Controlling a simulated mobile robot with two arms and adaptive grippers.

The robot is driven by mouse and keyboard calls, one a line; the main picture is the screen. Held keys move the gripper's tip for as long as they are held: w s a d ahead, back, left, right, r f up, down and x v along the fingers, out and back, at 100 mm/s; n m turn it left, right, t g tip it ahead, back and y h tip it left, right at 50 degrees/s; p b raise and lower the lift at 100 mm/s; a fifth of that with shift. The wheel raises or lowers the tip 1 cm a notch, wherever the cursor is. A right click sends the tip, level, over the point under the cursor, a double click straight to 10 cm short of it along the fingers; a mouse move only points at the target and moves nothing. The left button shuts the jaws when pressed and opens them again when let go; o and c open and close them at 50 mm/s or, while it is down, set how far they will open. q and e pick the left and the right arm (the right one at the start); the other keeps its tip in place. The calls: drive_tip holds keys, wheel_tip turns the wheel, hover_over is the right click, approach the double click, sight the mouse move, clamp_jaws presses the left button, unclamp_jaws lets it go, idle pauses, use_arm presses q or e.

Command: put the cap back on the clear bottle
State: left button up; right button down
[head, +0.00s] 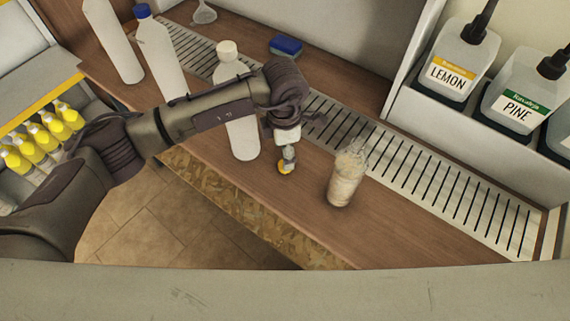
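A clear bottle (345,179), see-through with a pale, cloudy look, stands on the brown counter (385,232). Its upper end is hard to make out, and I see no distinct cap on it. A small yellow thing (284,169), possibly the cap, is at the tip of my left gripper (288,158), left of the clear bottle. The gripper points down close to the counter. I cannot tell whether its fingers are closed on the yellow thing or only around or above it. My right gripper is not in view.
A white bottle with a cream cap (227,51) stands partly behind my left arm. A blue-capped bottle (159,52) and another white bottle (113,40) stand further left. A slotted drain (420,180), blue sponge (286,46) and LEMON (456,66) and PINE (515,95) dispensers lie behind.

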use_arm(q)
wheel_tip(320, 180, down, 5)
drive_tip(key=shift+d+r+b, duration=0.1)
drive_tip(key=shift+d+b, duration=0.05)
drive_tip(key=shift+b, duration=0.9)
drive_tip(key=shift+r, duration=0.1)
drive_tip(key=c, duration=0.8)
